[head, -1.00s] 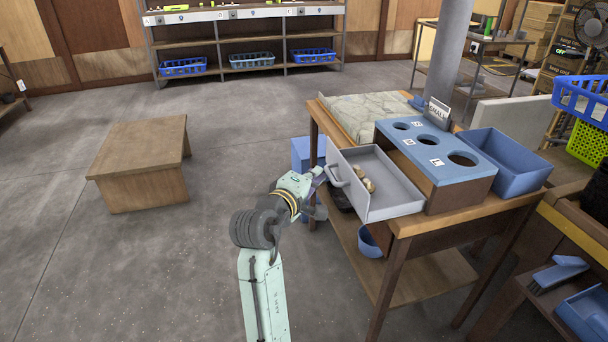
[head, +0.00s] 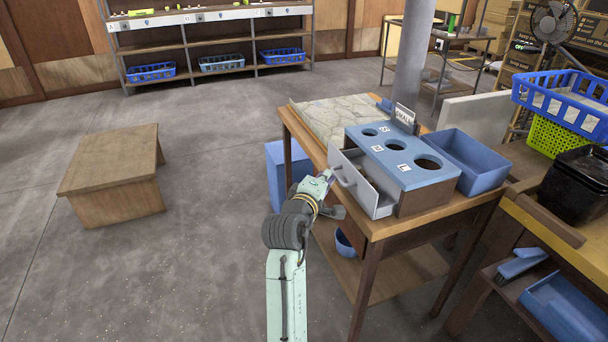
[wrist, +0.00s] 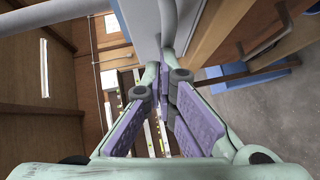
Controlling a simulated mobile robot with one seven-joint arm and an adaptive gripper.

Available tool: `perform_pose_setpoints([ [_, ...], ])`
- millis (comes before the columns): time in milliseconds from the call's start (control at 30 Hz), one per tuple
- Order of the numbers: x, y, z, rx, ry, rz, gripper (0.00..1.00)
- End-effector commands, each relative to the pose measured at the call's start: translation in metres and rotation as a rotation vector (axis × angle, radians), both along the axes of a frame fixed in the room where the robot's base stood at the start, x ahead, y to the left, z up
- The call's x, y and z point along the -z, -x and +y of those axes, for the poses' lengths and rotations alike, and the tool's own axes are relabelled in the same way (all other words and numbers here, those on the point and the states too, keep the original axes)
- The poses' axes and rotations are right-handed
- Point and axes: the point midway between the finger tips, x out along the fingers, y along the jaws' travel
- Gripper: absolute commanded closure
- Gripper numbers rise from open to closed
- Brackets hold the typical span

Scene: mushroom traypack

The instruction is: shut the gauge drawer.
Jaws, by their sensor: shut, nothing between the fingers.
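The gauge drawer (head: 354,190) is a grey tray that sticks part of the way out of the blue-topped gauge box (head: 402,155) on the wooden table. The box has several round holes and letter labels on top. My gripper (head: 328,177) is shut and empty at the drawer's front, close to its handle (head: 344,176). I cannot tell for sure whether it touches. In the wrist view the purple finger pads (wrist: 165,105) are together, beside a pale grey surface at the top. The drawer's contents are mostly hidden now.
A blue bin (head: 468,160) stands right of the gauge box, and a marbled slab (head: 335,115) lies behind it on the table. A low wooden stand (head: 115,170) is on the floor at left. The floor between is clear.

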Motion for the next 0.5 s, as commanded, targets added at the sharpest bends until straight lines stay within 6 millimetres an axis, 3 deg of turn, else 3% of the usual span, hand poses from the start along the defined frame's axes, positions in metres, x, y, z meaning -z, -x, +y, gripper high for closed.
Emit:
perform_pose_setpoints([
  [33,-0.003,-0.003,-0.012,0.006,0.000,0.003,1.00],
  [200,-0.002,-0.012,-0.038,0.004,0.000,0.002,1.00],
  [500,0.000,-0.019,-0.058,0.001,0.000,0.000,1.00],
])
